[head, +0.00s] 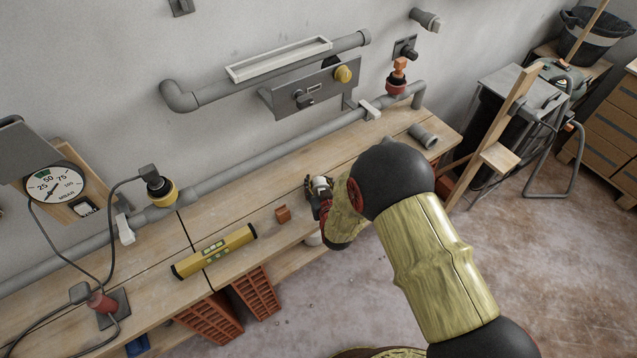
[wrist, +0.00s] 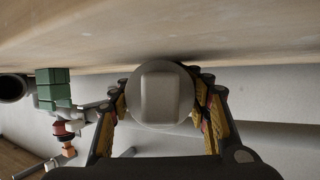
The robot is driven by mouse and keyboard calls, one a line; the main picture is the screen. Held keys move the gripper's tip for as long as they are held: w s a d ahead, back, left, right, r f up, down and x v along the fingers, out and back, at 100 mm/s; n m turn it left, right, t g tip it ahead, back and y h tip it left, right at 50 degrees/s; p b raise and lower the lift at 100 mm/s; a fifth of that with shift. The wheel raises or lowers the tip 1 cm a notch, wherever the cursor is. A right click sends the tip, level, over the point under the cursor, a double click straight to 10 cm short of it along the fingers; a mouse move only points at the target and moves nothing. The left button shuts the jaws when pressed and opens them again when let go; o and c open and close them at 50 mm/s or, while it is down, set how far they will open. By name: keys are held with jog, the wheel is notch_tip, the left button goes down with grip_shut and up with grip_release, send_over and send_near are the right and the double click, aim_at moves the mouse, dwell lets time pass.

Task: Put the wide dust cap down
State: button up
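The wide dust cap is a round pale grey disc with a raised squarish knob; it fills the middle of the wrist view (wrist: 163,100). My gripper (wrist: 162,88) has a finger on each side of it and is shut on its rim. In the head view, the cap (head: 320,183) shows as a small pale shape at my gripper (head: 319,193), over the front part of the wooden workbench (head: 235,197). The cap is close to the bench top; I cannot tell whether it touches. My arm hides part of the bench to the right.
A grey pipe piece (head: 423,136) lies at the bench's right end. A grey pipe (head: 290,150) runs along the back. Bare bench lies behind and left of my gripper.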

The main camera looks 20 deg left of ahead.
jog(key=o, duration=0.5)
jog(key=shift+f, duration=0.1)
jog(key=shift+r+p, duration=0.35)
jog(key=p+v, duration=0.1)
jog(key=v, duration=0.2)
jog(key=p+v, duration=0.1)
jog(key=v, duration=0.3)
jog(key=p+v, duration=0.1)
jog(key=v, duration=0.3)
jog(key=shift+r, duration=0.35)
jog(key=shift+s+d+r, duration=0.1)
jog(key=shift+s+d, duration=0.2)
jog(key=shift+s, duration=0.15)
jog(key=shift+w+r, duration=0.1)
